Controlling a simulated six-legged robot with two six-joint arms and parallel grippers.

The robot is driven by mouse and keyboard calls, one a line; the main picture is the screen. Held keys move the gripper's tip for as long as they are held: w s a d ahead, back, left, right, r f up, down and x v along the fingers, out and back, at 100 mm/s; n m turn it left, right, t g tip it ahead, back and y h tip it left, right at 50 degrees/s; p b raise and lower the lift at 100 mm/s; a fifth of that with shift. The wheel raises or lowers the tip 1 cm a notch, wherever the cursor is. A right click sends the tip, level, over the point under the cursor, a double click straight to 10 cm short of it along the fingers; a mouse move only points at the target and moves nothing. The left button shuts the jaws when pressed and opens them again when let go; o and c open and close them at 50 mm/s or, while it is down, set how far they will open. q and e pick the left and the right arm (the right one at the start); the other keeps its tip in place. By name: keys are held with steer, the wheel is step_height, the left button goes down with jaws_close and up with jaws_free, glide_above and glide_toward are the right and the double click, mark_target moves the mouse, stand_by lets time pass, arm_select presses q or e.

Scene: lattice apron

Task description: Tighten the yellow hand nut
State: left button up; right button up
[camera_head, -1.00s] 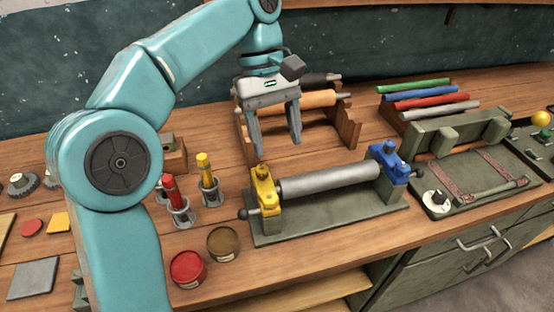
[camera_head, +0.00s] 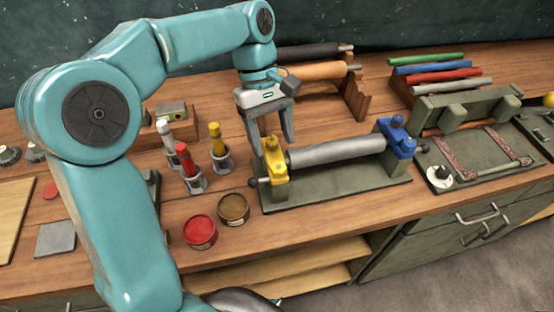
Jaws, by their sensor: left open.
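The yellow hand nut (camera_head: 271,143) sits on top of the yellow bearing block (camera_head: 275,172), at the left end of a grey roller (camera_head: 338,151) on a dark green base plate (camera_head: 335,187). At the roller's right end stands a blue block (camera_head: 398,145) with a blue nut on top. My left gripper (camera_head: 272,145) points down, open and empty, with its fingers at the yellow nut, one to each side in the picture. I cannot tell whether they touch the nut or are still behind it. My right gripper is not in view.
Red (camera_head: 200,232) and brown (camera_head: 233,209) open tins stand front left of the base plate. Capped tubes in holders (camera_head: 219,157) stand left of the gripper. A wooden rack with an orange roll (camera_head: 318,70) is behind. A green clamp fixture (camera_head: 470,150) lies right.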

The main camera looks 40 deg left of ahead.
mark_target(278, 167)
arm_select(q)
steer(key=x, duration=0.5)
steer(key=shift+f, duration=0.25)
